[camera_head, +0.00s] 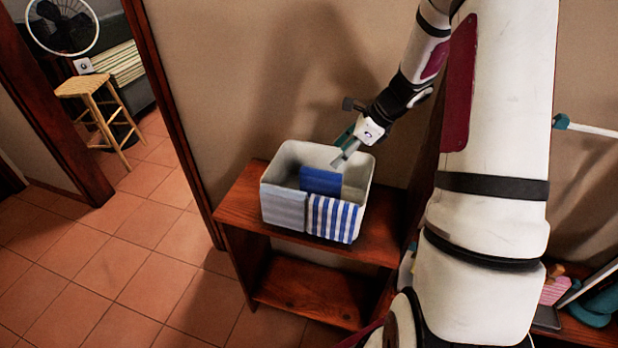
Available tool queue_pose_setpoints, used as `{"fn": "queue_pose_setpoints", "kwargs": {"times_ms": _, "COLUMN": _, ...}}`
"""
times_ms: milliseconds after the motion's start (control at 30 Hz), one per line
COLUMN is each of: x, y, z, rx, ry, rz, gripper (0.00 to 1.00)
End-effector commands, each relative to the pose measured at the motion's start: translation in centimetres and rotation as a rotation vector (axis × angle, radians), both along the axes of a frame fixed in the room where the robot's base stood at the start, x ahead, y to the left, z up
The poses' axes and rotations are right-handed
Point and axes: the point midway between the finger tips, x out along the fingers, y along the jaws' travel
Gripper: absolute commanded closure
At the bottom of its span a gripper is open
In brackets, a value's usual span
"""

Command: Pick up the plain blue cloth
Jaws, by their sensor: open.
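A plain blue cloth (321,181) shows inside a whitish open bin (285,165), near the bin's middle. A blue and white striped cloth (331,219) hangs over the bin's front wall on the right. A pale grey-blue cloth (284,208) hangs over the front wall on the left. My gripper (341,156) is open at the bin's back right, its fingers pointing down and left toward the plain blue cloth. The fingertips look close to the cloth, but I cannot tell whether they touch it. The lower part of the blue cloth is hidden by the bin's front.
The bin stands on a reddish wooden shelf (238,205) with a lower board (310,290). A wall rises behind it. A wooden door frame (170,120) is to the left. A stool (88,85) and fan (62,25) stand beyond. The tiled floor (110,260) at left is clear.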

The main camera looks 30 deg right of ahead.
Motion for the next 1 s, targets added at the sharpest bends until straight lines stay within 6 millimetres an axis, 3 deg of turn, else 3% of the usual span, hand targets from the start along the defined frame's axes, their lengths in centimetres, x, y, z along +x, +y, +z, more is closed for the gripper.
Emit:
{"fn": "queue_pose_setpoints", "kwargs": {"times_ms": 400, "x": 2.4, "y": 2.5, "z": -5.7, "rx": 0.006, "ry": 0.004, "rz": -0.004, "gripper": 0.44}}
{"fn": "queue_pose_setpoints", "kwargs": {"times_ms": 767, "x": 3.5, "y": 3.6, "z": -8.1, "rx": 0.005, "ry": 0.003, "rz": -0.003, "gripper": 0.44}}
{"fn": "queue_pose_setpoints", "kwargs": {"times_ms": 1000, "x": 4.7, "y": 4.7, "z": -10.8, "rx": 0.004, "ry": 0.003, "rz": -0.003, "gripper": 0.44}}
